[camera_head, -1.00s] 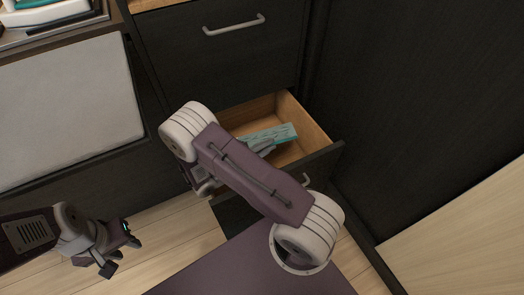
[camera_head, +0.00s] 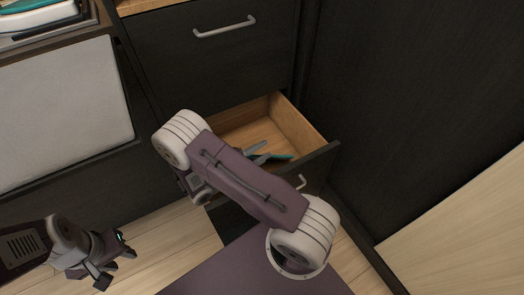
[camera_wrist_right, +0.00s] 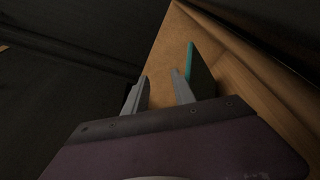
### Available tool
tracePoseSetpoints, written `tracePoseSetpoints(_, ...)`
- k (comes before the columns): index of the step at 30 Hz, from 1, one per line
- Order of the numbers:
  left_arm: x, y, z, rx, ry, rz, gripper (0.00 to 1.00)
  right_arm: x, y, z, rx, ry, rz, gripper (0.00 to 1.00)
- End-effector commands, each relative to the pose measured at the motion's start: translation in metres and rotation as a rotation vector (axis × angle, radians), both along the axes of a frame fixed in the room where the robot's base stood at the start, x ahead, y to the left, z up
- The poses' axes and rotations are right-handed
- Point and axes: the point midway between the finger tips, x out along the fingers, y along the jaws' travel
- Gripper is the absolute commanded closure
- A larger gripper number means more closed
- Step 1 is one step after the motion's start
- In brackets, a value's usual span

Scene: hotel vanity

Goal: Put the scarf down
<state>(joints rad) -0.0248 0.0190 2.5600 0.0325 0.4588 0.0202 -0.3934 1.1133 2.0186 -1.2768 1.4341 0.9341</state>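The scarf, a teal folded piece (camera_head: 279,157), shows as a thin edge inside the open drawer, partly hidden behind my right arm. In the right wrist view the scarf (camera_wrist_right: 197,64) stands on edge just right of the right finger, with a dark side face. My right gripper (camera_head: 262,152) is down in the drawer. In the wrist view its fingers (camera_wrist_right: 160,75) are apart, with bare wood between them; I cannot tell whether the right finger touches the scarf. My left gripper (camera_head: 119,268) is open and empty, low on the left, away from the drawer.
The open wooden drawer (camera_head: 297,127) has a dark front and bare floor at its back. A closed drawer (camera_head: 210,65) with a metal handle sits above. A pale padded seat (camera_head: 65,110) is at left, and a dark panel (camera_head: 430,90) stands at right.

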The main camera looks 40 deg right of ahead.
Motion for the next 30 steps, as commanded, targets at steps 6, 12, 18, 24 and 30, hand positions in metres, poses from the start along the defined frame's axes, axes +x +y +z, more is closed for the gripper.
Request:
tracePoseSetpoints(6, 0.0, 0.0, 0.003, 0.0, 0.0, 0.0, 0.64, -0.001, 0.0, 0.002, -0.001, 0.008, 0.001, 0.69)
tracePoseSetpoints(12, 0.0, 0.0, 0.013, 0.0, 0.0, 0.0, 0.64, -0.003, 0.032, 0.015, 0.0, 0.004, 0.008, 0.69)
tracePoseSetpoints(18, 0.0, 0.0, 0.016, 0.0, 0.0, 0.0, 0.64, -0.007, 0.066, 0.019, -0.001, 0.003, 0.003, 0.69)
tracePoseSetpoints(24, 0.0, 0.0, 0.017, 0.0, 0.0, 0.0, 0.64, -0.008, 0.074, 0.02, 0.0, 0.004, 0.001, 0.69)
tracePoseSetpoints(30, 0.0, 0.0, 0.017, 0.0, 0.0, 0.0, 0.64, -0.008, 0.074, 0.02, -0.001, 0.004, 0.0, 0.69)
